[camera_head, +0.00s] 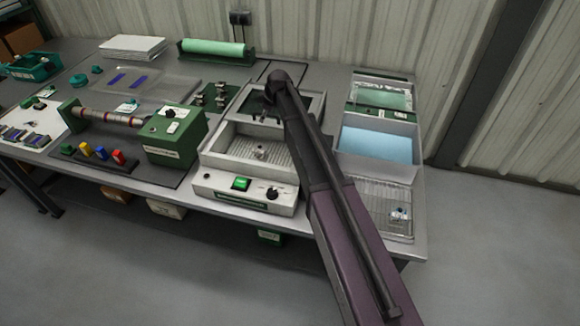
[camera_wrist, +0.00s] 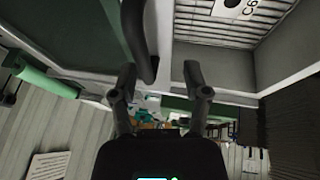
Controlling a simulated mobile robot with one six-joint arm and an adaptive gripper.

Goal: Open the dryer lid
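The dryer (camera_head: 245,181) is a pale grey box in the middle of the bench, with a green switch and a black knob on its front. Its chamber is uncovered, showing a slatted floor and a small item with a white tag (camera_wrist: 233,8). The lid (camera_head: 316,104), a pale frame with a dark pane, is raised at the back of the dryer; my arm hides part of it. In the wrist view, a dark curved handle (camera_wrist: 141,42) shows near my gripper (camera_wrist: 160,76). The two fingers are apart with nothing clearly held; I cannot tell whether one touches the handle.
Right of the dryer are a blue-filled tray (camera_head: 378,145) and a wire rack (camera_head: 372,200) with a small item. Left stands a green roller machine (camera_head: 176,137). A green roll (camera_head: 213,47) and white sheets (camera_head: 133,46) lie at the back, near the wall.

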